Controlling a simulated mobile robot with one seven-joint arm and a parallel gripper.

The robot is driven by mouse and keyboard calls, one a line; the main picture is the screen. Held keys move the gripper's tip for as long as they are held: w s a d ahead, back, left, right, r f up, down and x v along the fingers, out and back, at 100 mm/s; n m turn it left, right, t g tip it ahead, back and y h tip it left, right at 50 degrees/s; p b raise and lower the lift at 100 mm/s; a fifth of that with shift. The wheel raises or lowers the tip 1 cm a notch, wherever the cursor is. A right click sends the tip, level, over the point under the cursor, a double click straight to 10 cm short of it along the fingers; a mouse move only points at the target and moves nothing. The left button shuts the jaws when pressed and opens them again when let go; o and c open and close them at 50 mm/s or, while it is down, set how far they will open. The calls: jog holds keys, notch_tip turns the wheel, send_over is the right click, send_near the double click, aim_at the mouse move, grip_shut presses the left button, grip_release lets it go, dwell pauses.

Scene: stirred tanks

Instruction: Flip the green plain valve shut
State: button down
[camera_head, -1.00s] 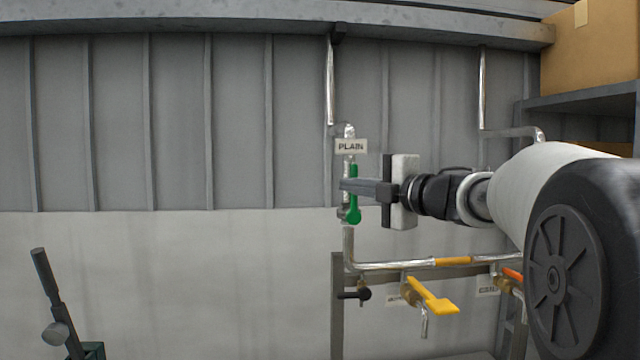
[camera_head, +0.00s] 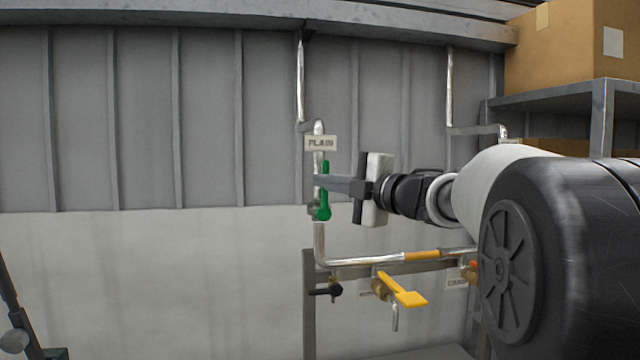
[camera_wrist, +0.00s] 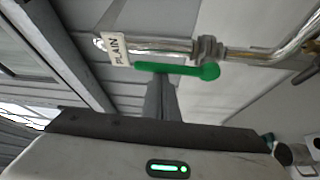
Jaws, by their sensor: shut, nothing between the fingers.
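The green plain valve lever (camera_head: 324,192) stands upright along the vertical silver pipe, under a white tag reading PLAIN (camera_head: 321,143). My gripper (camera_head: 322,183) reaches in from the right, its fingers shut and at the lever's middle in the head view. In the wrist view the green lever (camera_wrist: 175,69) lies along the pipe, and the shut fingertips (camera_wrist: 161,78) are right at its edge. The fingers look very near or touching the lever; I cannot tell which. Nothing is held between them.
A yellow-handled valve (camera_head: 402,290) and a black-handled valve (camera_head: 327,291) sit lower on the pipe frame. A shelf (camera_head: 560,98) with a cardboard box (camera_head: 565,45) stands at the right. The pale wall at left is clear.

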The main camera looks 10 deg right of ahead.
jog(key=shift+d, duration=0.2)
jog(key=d+f+m+t+h+b, duration=0.3)
jog(key=m+b, duration=0.6)
jog(key=m, duration=0.3)
jog(key=d+f+m+t+h+b, duration=0.4)
jog(key=m+h+b, duration=0.3)
jog(key=m+b, duration=0.3)
jog(key=shift+d+m+t, duration=0.15)
jog(key=shift+m+t, duration=0.35)
jog(key=shift+m, duration=0.6)
jog(key=shift+b, duration=0.3)
